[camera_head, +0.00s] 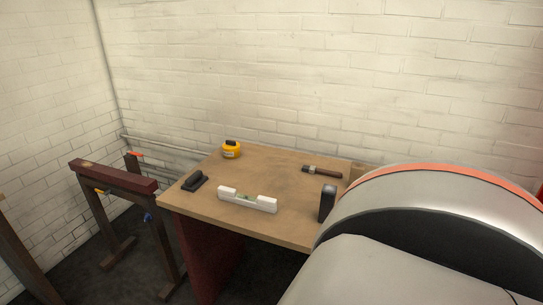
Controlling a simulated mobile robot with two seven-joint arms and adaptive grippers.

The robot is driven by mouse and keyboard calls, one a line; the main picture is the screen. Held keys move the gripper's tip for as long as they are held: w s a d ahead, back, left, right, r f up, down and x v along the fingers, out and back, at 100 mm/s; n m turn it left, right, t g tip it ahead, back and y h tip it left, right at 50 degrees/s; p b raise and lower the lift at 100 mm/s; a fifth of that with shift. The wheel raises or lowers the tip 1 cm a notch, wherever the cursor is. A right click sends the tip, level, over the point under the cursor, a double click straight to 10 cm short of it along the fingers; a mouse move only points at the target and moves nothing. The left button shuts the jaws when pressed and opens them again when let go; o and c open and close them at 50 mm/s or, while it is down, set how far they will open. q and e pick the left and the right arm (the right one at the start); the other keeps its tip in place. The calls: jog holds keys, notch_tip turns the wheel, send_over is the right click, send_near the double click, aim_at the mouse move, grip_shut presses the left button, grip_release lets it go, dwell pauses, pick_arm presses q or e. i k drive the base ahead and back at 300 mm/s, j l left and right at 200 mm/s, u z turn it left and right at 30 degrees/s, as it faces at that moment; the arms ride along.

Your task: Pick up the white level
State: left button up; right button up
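The white level (262,205) lies flat near the front edge of the wooden workbench (265,222), with a small greenish vial at its middle. Nothing touches it. Neither gripper can be made out in the head view. A large pale grey rounded part with an orange stripe, likely my own arm close to the camera, fills the lower right and hides the bench's right front corner.
On the bench are a yellow tape measure (231,150), a black block-like item (195,181), a dark-handled brush-like tool (322,172) and an upright black object (327,203) right of the level. A sawhorse (113,178) stands left. A brick wall is behind.

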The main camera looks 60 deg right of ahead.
aim_at(264, 204)
jog(key=z, duration=1.55)
jog(key=i+j+z, duration=0.45)
jog(key=j, duration=0.25)
jog(key=i+j+z, duration=0.1)
jog(key=j+z, duration=0.15)
jog(key=j, duration=0.15)
